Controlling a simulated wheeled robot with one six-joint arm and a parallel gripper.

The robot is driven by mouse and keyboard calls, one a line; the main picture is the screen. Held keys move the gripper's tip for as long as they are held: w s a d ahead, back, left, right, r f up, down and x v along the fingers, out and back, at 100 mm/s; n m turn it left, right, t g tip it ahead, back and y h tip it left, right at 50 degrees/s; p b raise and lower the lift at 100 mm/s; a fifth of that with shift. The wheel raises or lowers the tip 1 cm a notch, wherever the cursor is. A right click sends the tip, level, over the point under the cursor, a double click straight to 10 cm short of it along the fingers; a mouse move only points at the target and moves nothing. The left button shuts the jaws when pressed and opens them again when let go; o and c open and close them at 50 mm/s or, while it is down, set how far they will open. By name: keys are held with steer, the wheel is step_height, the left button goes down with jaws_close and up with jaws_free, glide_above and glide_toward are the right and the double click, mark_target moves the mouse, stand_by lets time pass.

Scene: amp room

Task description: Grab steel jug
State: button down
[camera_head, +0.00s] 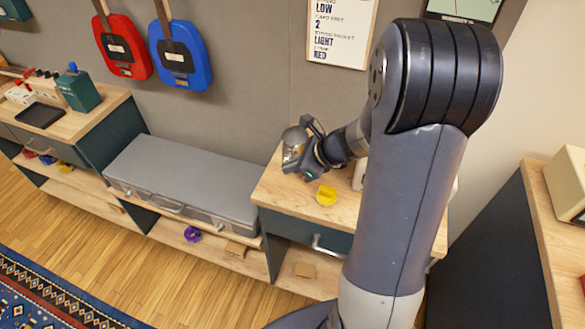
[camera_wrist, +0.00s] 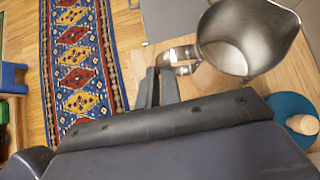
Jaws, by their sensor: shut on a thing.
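The steel jug (camera_head: 293,148) is a shiny metal jug over the wooden top of the cabinet on the right in the head view. In the wrist view the jug (camera_wrist: 246,38) is at the upper right, its open mouth facing the camera and its inside looking empty. My gripper (camera_head: 308,150) is at the jug's side, shut on its handle. In the wrist view my gripper (camera_wrist: 160,82) meets the curved handle; part of the grip is hidden. I cannot tell whether the jug's base touches the wood.
A yellow object (camera_head: 326,195) lies on the cabinet top below the gripper. A grey case (camera_head: 180,178) lies on the lower bench to the left. A round teal thing (camera_wrist: 292,106) with a beige piece shows in the wrist view. A patterned rug (camera_head: 45,295) covers some floor.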

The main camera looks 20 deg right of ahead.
step_height(320, 180, up, 8)
steer(key=p, duration=0.1)
steer(key=shift+f, duration=0.2)
stand_by(0.3)
